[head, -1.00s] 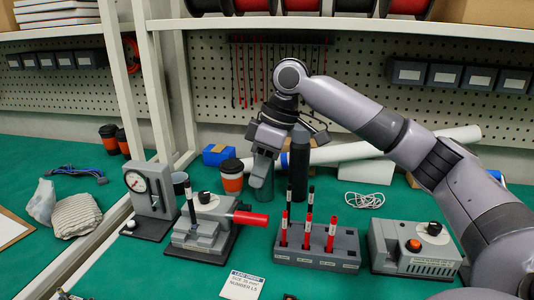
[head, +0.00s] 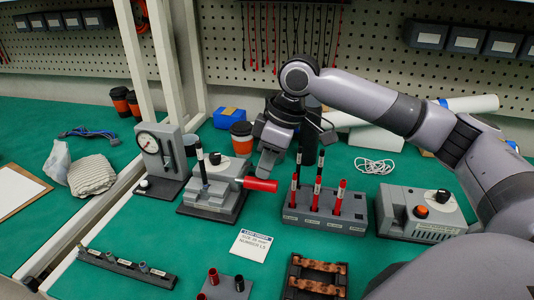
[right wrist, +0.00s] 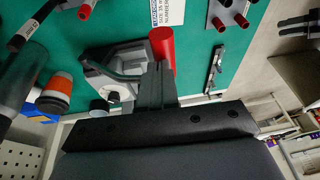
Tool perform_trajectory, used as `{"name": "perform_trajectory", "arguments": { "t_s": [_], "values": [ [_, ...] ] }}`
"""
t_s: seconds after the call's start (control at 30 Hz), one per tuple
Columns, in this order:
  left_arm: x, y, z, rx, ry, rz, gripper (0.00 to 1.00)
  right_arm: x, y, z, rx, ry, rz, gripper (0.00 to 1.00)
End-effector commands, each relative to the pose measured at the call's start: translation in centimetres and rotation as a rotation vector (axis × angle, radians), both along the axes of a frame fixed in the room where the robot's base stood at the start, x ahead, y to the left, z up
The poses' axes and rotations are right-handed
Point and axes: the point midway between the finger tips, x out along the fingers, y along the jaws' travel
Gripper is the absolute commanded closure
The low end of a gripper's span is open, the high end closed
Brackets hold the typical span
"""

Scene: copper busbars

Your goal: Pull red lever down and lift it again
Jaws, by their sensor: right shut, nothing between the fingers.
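The red lever (head: 261,184) sticks out sideways to the right, nearly level, from the grey lever device (head: 213,196) on the green bench. My right gripper (head: 267,166) points down at the lever, its shut fingertips just above or against the red handle; I cannot tell whether they touch. In the right wrist view the red handle (right wrist: 162,45) shows beside the shut fingers (right wrist: 156,82), with nothing between them. My left gripper is in no view.
A gauge stand (head: 161,158) and an orange-banded cup (head: 242,138) stand close by. To the right are a holder with red pens (head: 325,218) and a grey box with knobs (head: 418,212). A white label card (head: 251,245) lies in front.

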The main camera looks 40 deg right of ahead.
Motion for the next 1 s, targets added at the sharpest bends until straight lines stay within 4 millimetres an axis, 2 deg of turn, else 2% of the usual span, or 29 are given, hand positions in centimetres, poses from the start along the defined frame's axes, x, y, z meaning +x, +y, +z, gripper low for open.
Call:
{"name": "perform_trajectory", "arguments": {
  "t_s": [0.07,0.3,0.63,0.8,1.0],
  "values": [
    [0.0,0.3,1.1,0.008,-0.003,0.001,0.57,-0.6,0.5,-0.3,-0.031,-0.021,0.005,1.00],
    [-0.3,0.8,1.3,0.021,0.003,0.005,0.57,-1.4,1.5,-2.9,-0.126,-0.105,0.007,1.00],
    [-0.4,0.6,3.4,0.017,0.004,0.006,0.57,-2.6,2.9,-6.9,-0.137,-0.116,0.004,1.00],
    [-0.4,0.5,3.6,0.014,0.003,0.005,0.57,-2.8,3.2,-7.8,-0.137,-0.121,0.004,1.00],
    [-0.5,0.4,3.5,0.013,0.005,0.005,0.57,-2.8,3.2,-8.0,-0.136,-0.120,0.004,1.00]
  ]
}}
